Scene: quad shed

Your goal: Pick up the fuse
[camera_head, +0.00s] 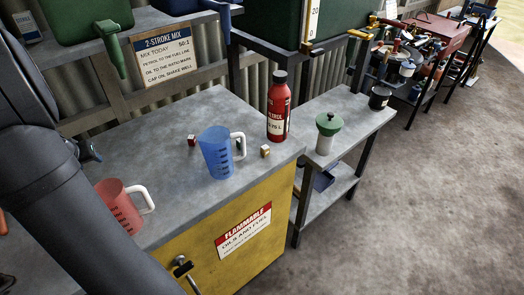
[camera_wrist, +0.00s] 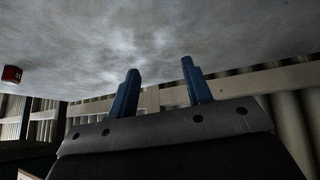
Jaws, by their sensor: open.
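Two small blocks lie on the grey top of the yellow cabinet in the head view. One is dark red with a pale patch (camera_head: 192,139), left of the blue jug. The other is tan (camera_head: 265,151), right of the jug's handle. Both are too small for me to tell which is the fuse.
A blue measuring jug (camera_head: 216,152), a red bottle (camera_head: 278,108) and a red jug (camera_head: 119,208) stand on the cabinet top (camera_head: 170,195). A lower bench (camera_head: 345,110) at right holds a green-topped pot (camera_head: 328,132). The cabinet top's back left is mostly clear.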

